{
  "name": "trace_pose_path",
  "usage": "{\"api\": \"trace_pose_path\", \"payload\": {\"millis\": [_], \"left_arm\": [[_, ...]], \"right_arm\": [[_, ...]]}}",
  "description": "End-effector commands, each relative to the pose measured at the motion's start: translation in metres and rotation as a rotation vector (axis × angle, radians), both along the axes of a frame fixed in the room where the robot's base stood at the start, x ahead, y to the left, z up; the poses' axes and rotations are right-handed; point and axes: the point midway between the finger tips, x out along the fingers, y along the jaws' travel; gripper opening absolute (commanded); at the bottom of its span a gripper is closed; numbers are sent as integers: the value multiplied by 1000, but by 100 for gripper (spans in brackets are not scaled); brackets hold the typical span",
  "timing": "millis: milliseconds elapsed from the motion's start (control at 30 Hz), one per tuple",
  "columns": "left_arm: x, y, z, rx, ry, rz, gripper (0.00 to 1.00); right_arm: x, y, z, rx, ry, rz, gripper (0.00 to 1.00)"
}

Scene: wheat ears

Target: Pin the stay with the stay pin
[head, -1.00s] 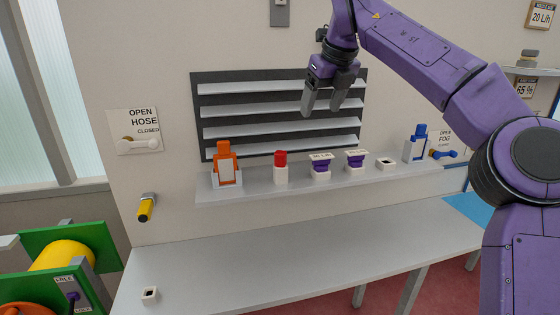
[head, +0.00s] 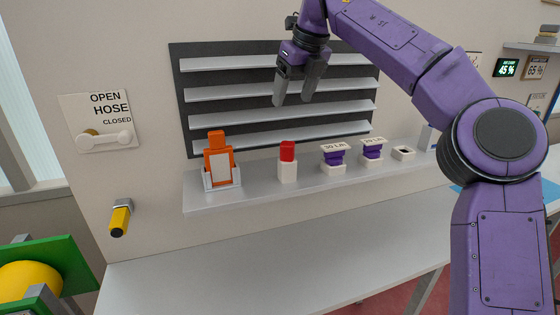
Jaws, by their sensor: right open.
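My right gripper (head: 293,97) points down with its two grey fingers apart and nothing between them. In the picture it overlaps the dark louvre panel (head: 177,110) with pale slats, above the grey shelf (head: 270,195). A red-topped piece (head: 287,151) stands upright in a white block on the shelf, below the gripper and apart from it. I cannot tell for sure which thing is the stay or the stay pin. My left gripper is not in view.
On the shelf stand an orange tagged piece (head: 218,158) in a holder, two purple knobs (head: 333,157) (head: 372,150) and a white socket block (head: 403,153). The lower counter (head: 270,260) is clear.

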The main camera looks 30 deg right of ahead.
Motion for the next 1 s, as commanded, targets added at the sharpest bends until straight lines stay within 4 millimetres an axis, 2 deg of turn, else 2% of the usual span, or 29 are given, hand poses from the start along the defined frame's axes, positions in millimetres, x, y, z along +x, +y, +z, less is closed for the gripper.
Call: {"api": "trace_pose_path", "payload": {"millis": [33,300,367,667,1000], "left_arm": [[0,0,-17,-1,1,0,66],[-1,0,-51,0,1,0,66],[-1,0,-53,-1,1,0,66],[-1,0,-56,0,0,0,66],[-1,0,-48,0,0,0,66]], "right_arm": [[-2,-2,-16,0,-2,-3,72],[-6,-9,-51,1,-1,-15,72],[-6,-9,-54,1,0,-15,72],[13,-8,-96,-1,0,-12,72],[33,-8,-143,2,1,-12,72]]}}
